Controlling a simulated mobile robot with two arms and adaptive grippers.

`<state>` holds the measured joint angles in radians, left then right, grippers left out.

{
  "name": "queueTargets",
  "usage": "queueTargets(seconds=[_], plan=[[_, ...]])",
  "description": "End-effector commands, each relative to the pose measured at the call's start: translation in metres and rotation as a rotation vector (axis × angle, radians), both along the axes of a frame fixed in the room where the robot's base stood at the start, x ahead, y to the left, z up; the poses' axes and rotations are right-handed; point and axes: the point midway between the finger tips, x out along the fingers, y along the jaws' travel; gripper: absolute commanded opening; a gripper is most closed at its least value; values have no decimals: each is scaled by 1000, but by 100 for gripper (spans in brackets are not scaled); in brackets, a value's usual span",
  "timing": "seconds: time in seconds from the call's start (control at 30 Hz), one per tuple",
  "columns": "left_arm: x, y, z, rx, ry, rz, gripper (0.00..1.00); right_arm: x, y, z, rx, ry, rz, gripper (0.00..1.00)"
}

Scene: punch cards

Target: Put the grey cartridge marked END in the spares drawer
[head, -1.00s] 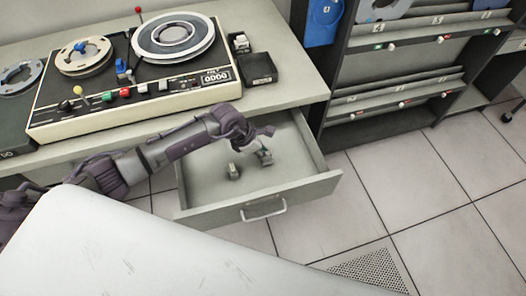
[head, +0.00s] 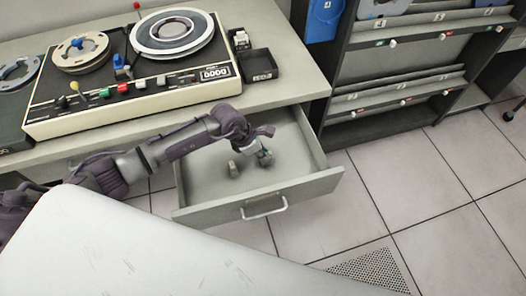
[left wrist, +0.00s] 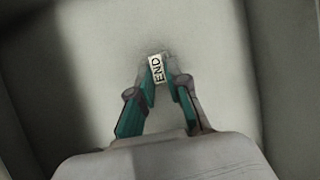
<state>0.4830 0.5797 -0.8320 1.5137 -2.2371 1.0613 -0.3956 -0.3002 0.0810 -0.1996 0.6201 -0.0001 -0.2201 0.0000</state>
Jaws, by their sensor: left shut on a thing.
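The spares drawer (head: 310,190) is pulled open below the table. My left gripper (head: 264,157) reaches down into it from above. In the left wrist view the left gripper (left wrist: 158,72) is shut on the grey cartridge marked END (left wrist: 158,69), whose white label shows between the fingertips. The cartridge is at or close to the drawer floor; I cannot tell whether it touches. In the head view the fingers mostly hide it. My right gripper is in neither view.
A tape machine (head: 140,95) and a small black tray (head: 259,65) are on the table above. A dark rack (head: 400,75) stands at the right. Tiled floor (head: 410,180) is clear.

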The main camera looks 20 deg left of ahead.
Motion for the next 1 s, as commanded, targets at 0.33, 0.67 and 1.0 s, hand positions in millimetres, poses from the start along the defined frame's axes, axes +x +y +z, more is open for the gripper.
queueTargets(seconds=[0.33,0.67,1.0], plan=[[0,0,-4,0,0,0,41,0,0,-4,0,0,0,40],[0,0,-4,0,0,0,35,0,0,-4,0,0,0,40],[0,0,-1,0,0,0,35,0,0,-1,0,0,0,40]])
